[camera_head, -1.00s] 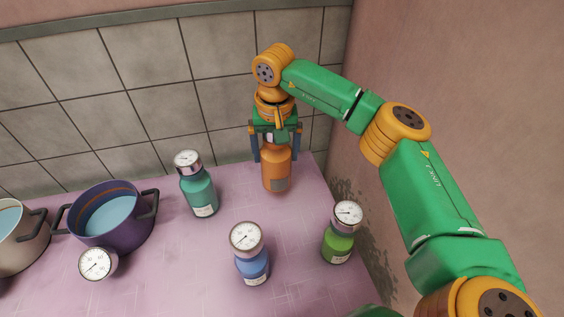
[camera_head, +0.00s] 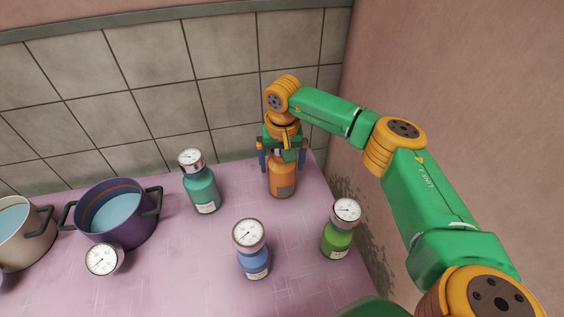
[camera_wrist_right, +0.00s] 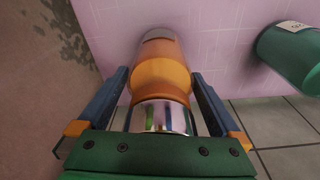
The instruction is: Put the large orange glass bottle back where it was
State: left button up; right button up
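The large orange glass bottle (camera_head: 282,180) is upright at the far right of the pink table, near the tiled back wall. My right gripper (camera_head: 282,167) comes down over it from above, one blue finger on each side. In the right wrist view the orange bottle (camera_wrist_right: 160,75) lies between the fingertips of my right gripper (camera_wrist_right: 160,72), which appear to press on its sides. Its silver top faces the palm. I cannot tell for sure whether its base touches the table. My left gripper is not in view.
A teal bottle (camera_head: 203,190) stands left of the orange one. A blue bottle (camera_head: 254,262) and a green bottle (camera_head: 337,240) stand in front. A purple pot (camera_head: 118,235), a beige pot (camera_head: 28,245) and a gauge (camera_head: 102,260) are at left. A wall (camera_head: 430,80) rises at right.

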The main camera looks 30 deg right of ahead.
jog(key=r, duration=0.4)
jog(key=s+r, duration=0.1)
jog(key=r, duration=0.7)
jog(key=shift+s+a+r, duration=0.1)
jog(key=shift+s+a, duration=0.05)
jog(key=shift+a, duration=0.2)
